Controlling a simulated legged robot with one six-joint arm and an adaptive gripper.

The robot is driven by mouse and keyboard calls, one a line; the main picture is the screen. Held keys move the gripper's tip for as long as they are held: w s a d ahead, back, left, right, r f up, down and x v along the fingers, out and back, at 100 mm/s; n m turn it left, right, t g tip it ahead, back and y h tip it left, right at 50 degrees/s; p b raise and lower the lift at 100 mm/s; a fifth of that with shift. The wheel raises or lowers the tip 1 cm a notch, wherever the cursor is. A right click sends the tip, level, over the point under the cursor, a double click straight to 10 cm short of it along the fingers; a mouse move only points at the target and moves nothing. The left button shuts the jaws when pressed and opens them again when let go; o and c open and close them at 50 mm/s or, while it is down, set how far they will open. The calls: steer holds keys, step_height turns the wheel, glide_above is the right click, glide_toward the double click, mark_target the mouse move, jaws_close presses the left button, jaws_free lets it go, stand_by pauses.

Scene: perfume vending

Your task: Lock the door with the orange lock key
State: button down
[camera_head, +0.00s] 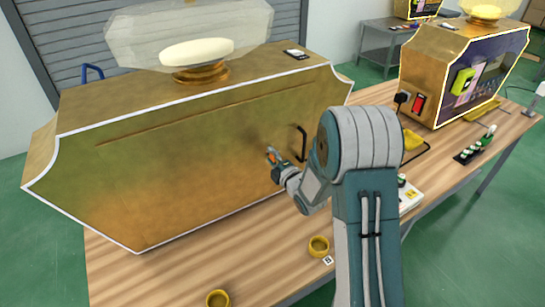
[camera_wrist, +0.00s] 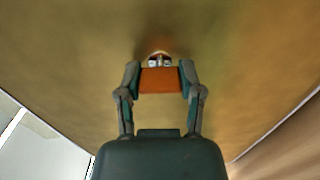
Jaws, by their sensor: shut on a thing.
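The orange lock key (camera_wrist: 160,82) is held between the two fingers of my gripper (camera_wrist: 160,75) in the wrist view. Just beyond it is a small metallic piece, probably the lock (camera_wrist: 159,58), against the gold door (camera_wrist: 70,50). I cannot tell whether the key is inside it. In the head view, my gripper (camera_head: 275,160) reaches the door's front (camera_head: 190,170), left of the black door handle (camera_head: 303,143). Only a small bit of the orange key (camera_head: 270,157) shows there. The door looks closed.
A wooden table (camera_head: 150,275) bears the gold machine, with a glass dome on top. A second gold machine (camera_head: 425,75), a red switch (camera_head: 418,103) and several small bottles on a black strip (camera_head: 473,150) are at right.

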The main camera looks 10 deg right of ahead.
steer(key=c, duration=1.4)
jaws_free()
steer(key=shift+s+a+f, duration=0.1)
steer(key=shift+f, duration=0.2)
steer(key=shift+c, duration=1.2)
jaws_free()
steer(key=shift+a+r, duration=0.1)
steer(key=v, duration=1.1)
steer(key=shift+s, duration=0.35)
steer(key=shift+r, duration=0.1)
